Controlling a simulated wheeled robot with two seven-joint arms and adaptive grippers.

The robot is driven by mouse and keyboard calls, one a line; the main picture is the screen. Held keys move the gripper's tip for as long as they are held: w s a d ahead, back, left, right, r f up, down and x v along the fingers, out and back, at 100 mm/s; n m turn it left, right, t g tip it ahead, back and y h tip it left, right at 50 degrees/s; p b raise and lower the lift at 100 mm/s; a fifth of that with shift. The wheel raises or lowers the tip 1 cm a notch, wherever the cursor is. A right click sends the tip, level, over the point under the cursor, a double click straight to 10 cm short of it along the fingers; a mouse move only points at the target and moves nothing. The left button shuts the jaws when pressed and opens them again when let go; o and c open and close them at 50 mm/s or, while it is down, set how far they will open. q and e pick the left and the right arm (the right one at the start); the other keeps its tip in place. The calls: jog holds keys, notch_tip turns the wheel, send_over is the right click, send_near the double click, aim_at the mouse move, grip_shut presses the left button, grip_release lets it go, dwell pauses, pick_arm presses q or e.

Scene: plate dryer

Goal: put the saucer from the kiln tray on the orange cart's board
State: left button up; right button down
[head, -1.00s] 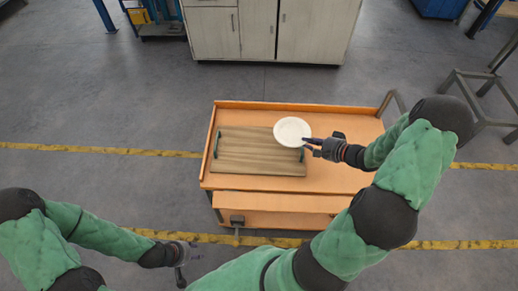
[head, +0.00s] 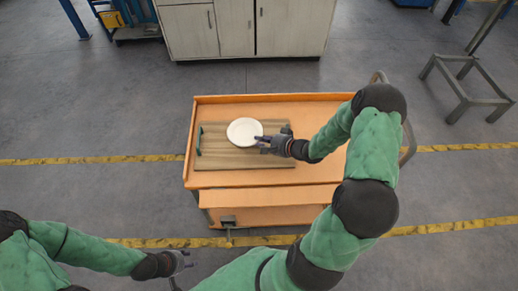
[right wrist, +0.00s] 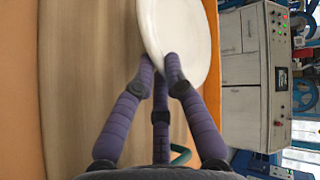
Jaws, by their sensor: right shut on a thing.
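The white saucer (head: 244,131) is over the wooden board (head: 222,160) on the orange cart (head: 320,182). My right gripper (head: 264,140) is shut on the saucer's near right rim. In the right wrist view the saucer (right wrist: 180,30) sits between the purple fingers (right wrist: 160,72), with the board (right wrist: 90,90) behind it. I cannot tell whether the saucer touches the board or is held just above it. My left gripper (head: 180,266) is at the lower left, away from the cart, and its fingers are too small to read. The kiln tray is not in view.
The board has a dark green handle (head: 198,140) at its left end. The cart top is free to the right of the board, under my right arm. A grey cabinet (head: 240,30) stands behind the cart and a metal frame stand (head: 467,85) at the right.

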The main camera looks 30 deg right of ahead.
aim_at(259, 151)
jog(key=f+b, duration=0.1)
jog(key=f, duration=0.1)
jog(key=f+b, duration=0.1)
jog(key=f, duration=0.1)
jog(key=shift+w+a+b, duration=0.3)
jog(key=shift+w, duration=0.05)
jog(key=c, duration=1.3)
grip_release()
jog(key=p+v, duration=0.4)
jog(key=v, duration=0.6)
jog(key=shift+s+d+r+p, duration=0.15)
jog(key=shift+s+r+p, duration=0.05)
jog(key=shift+r+p, duration=0.1)
jog(key=shift+s+d+r, duration=0.2)
jog(key=shift+s+r, duration=0.05)
jog(key=shift+s, duration=0.4)
